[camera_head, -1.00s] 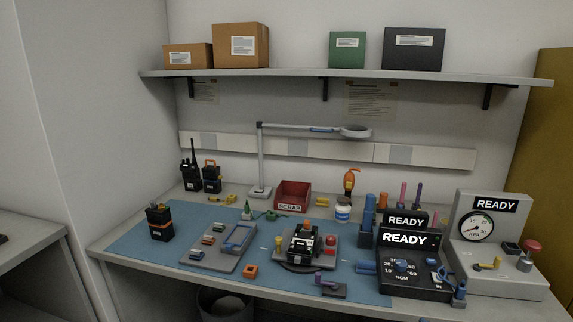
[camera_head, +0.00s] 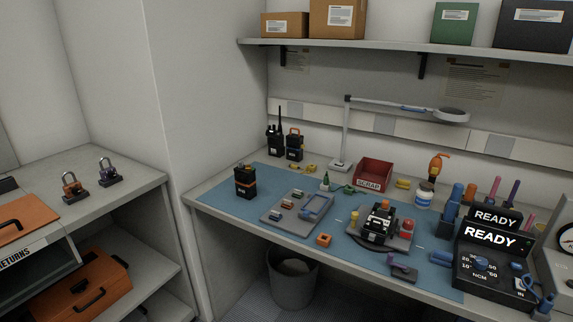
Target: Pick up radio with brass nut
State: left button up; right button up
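Several dark radios show on the workbench. One with an orange band (camera_head: 245,182) stands upright on the blue mat's left part. A radio with a tall antenna (camera_head: 275,139) and one with an orange loop on top (camera_head: 294,145) stand side by side at the back left. Another dark device, apparently a radio (camera_head: 379,226), sits in a grey fixture at the front middle. The brass nut is too small to tell on any of them. Neither of my grippers is in view.
A parts tray (camera_head: 283,222), a red SCRAP bin (camera_head: 374,173) and a lamp (camera_head: 345,130) occupy the bench (camera_head: 209,194). A READY tester (camera_head: 490,260) is at right. A bin (camera_head: 291,278) stands below. The left counter (camera_head: 130,188) holds two padlock-like objects.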

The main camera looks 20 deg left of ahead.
aim_at(245, 181)
jog(key=u, duration=0.8)
jog(key=i+j+u, duration=0.4)
jog(key=i, duration=0.25)
